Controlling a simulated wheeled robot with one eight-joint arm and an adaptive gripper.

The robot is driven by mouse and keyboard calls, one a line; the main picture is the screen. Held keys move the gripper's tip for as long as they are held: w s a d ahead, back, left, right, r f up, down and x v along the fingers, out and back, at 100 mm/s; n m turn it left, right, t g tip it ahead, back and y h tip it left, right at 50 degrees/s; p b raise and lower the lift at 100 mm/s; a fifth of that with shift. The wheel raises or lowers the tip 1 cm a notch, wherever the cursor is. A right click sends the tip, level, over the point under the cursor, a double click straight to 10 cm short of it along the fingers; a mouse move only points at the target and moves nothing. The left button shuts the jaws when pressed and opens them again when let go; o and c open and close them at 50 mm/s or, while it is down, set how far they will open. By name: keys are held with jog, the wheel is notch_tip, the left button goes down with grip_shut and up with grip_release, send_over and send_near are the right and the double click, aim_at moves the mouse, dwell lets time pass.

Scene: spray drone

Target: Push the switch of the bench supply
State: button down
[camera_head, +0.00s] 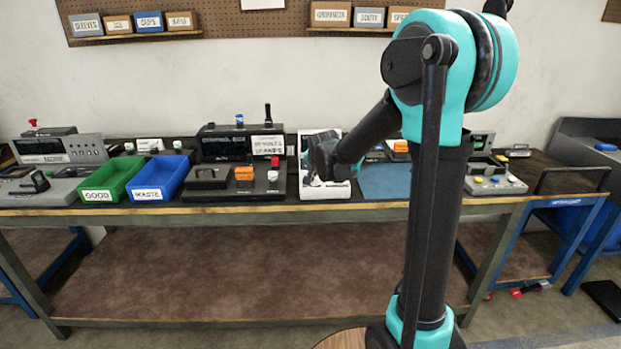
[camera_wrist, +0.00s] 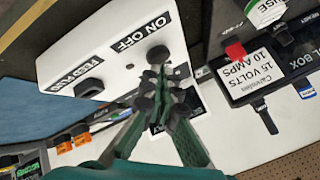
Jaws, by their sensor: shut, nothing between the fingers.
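The bench supply appears to be the white box (camera_head: 312,190) on the bench; its name cannot be read.
A dark unit (camera_head: 224,148) stands left of the white box, with a white "15 VOLTS 10 AMPS" card (camera_wrist: 252,78). Green (camera_head: 107,180) and blue (camera_head: 160,178) bins stand farther left. A blue mat (camera_head: 386,183) lies to the right.

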notch_tip(320, 180, up, 6)
dwell(0.9)
